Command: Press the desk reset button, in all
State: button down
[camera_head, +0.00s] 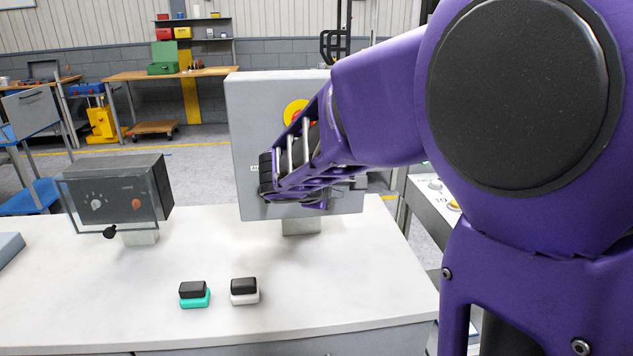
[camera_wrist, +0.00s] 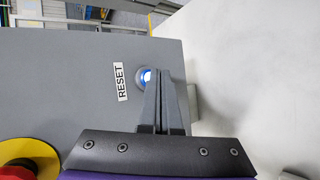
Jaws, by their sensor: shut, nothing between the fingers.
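The reset button (camera_wrist: 146,77) is a round button with a blue ring and a bright white glow, on the grey panel box, beside a white RESET label (camera_wrist: 121,82) in the wrist view. My gripper (camera_wrist: 168,72) is shut and empty. Its fingertips overlap the right edge of the button in that view; I cannot tell whether they touch it. In the head view the panel box (camera_head: 245,110) stands on the desk, and my purple arm crosses in front of it. The button and my fingertips are hidden there.
A red emergency stop on a yellow disc (camera_wrist: 25,158) sits on the same panel, partly behind my arm in the head view. A dark control box (camera_head: 150,175) with a clear cover stands left. A teal-and-black block (camera_head: 194,300) and a white-and-black block (camera_head: 245,297) lie at the desk front.

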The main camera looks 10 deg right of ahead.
jog(key=shift+w, duration=0.45)
dwell(0.5)
dwell(0.3)
jog(key=shift+s+b, duration=0.55)
jog(key=shift+s, duration=0.35)
jog(key=shift+s+r+b, duration=0.15)
jog(key=shift+s+b, duration=0.55)
jog(key=shift+s, duration=1.8)
